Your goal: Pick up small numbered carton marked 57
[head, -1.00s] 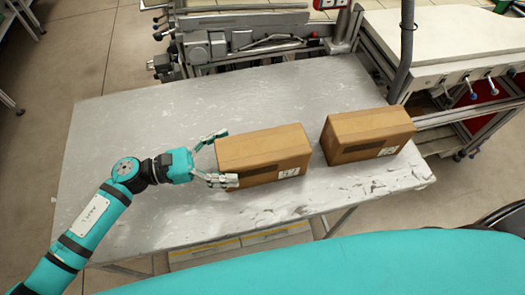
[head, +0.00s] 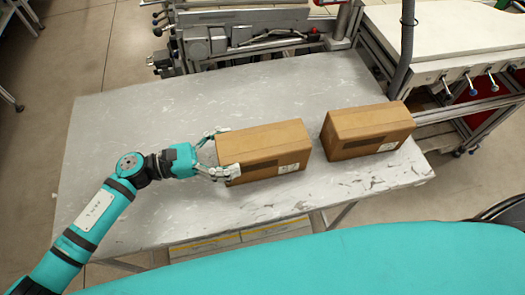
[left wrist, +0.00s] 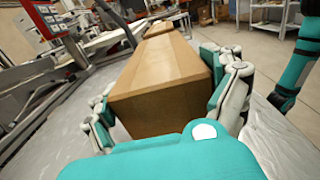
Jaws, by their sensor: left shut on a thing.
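Two brown cartons sit on the grey table. The left carton (head: 265,145) has a small white label on its front face, too blurred for me to read its number. My left gripper (head: 220,153) is shut on this carton's left end, one finger on the far side and one on the near side. In the left wrist view the carton (left wrist: 160,90) lies between the fingers and appears to rest on the table. The right carton (head: 365,125) stands a short gap away, also with an unreadable label. My right gripper is not in view.
The worn table (head: 130,140) is clear at its left and far parts. Machinery (head: 215,40) stands along the far edge. A grey post (head: 407,50) and a white-topped bench (head: 450,35) stand behind the right carton.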

